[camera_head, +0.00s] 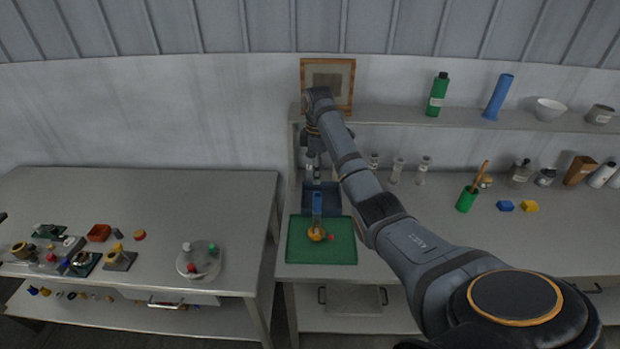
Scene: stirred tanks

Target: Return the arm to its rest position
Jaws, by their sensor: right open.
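My right arm comes in from the lower right and reaches up and left over the bench. Its right gripper (313,174) hangs down at the end of the arm, in front of the wall. It is open, with nothing seen between its fingers, and is small and partly dark in this view. Below it lie a dark blue tray (308,201) and a green mat (340,249).
A shelf (460,117) behind my arm carries a green bottle (437,95), a blue cylinder (498,97) and a white bowl (549,109). A framed picture (342,70) is close behind the arm's wrist. Glassware stands on the right bench. The left table (150,195) has clear room at the back.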

